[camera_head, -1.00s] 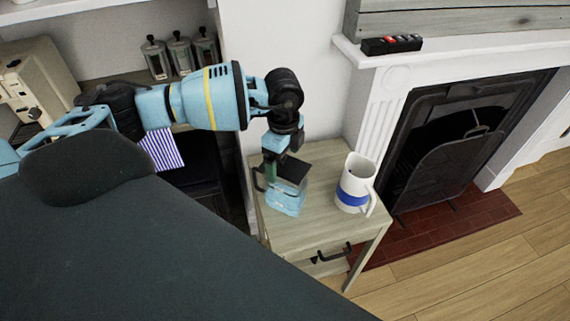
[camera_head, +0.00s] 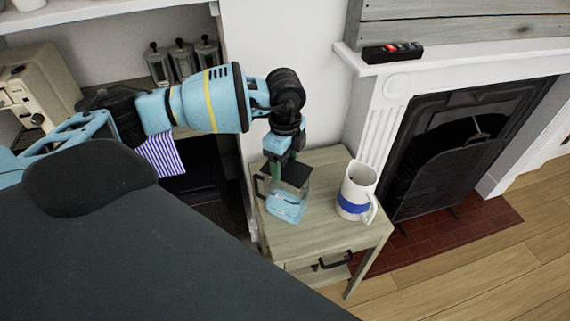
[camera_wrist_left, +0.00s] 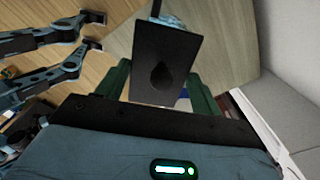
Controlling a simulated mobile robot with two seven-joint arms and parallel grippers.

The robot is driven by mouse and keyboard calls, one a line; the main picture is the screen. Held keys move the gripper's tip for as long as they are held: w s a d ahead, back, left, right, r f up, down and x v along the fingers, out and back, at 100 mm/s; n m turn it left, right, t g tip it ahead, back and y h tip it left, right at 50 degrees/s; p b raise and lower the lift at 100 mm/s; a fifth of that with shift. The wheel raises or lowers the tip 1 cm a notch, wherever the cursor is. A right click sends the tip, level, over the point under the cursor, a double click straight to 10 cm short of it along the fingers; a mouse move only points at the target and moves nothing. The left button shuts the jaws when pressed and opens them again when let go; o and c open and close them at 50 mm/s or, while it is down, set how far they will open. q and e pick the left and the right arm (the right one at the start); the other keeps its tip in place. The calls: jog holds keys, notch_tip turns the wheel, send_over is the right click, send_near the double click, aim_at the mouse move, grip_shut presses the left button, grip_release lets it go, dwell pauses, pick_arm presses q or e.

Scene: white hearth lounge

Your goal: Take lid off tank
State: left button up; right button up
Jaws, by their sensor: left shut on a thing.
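The tank (camera_head: 287,208) is a clear and light-blue container with a dark handle on its left side. It stands on the small wooden table. The dark square lid (camera_head: 287,174) is at the tank's top, under my left gripper (camera_head: 276,166). In the left wrist view the lid (camera_wrist_left: 158,62) shows a drop mark and sits between the green fingers of my left gripper (camera_wrist_left: 158,88), which is shut on it. I cannot tell whether the lid is clear of the rim. The tank is mostly hidden behind the lid there.
A white mug with a blue band (camera_head: 357,192) stands on the table (camera_head: 314,238), right of the tank. A fireplace (camera_head: 450,150) lies farther right. Shelves with several canisters (camera_head: 182,62), a striped cloth (camera_head: 160,152) and a coffee machine (camera_head: 35,90) are at left.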

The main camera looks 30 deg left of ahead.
pick_arm(q)
jog(key=shift+s+d+r, duration=0.1)
jog(key=shift+s+r, duration=0.15)
jog(key=shift+r, duration=0.25)
jog(key=shift+s+r, duration=0.25)
jog(key=shift+r, duration=0.25)
jog(key=s+d+r, duration=0.1)
jog(key=s+d, duration=0.1)
jog(key=s, duration=1.2)
jog(key=shift+s+d+r+p, duration=0.15)
jog(key=shift+s+d+p, duration=0.1)
jog(key=shift+s+p, duration=0.15)
pick_arm(e)
jog(key=shift+w+d+r, duration=0.2)
jog(key=shift+w+r, duration=0.25)
jog(key=shift+r, duration=0.15)
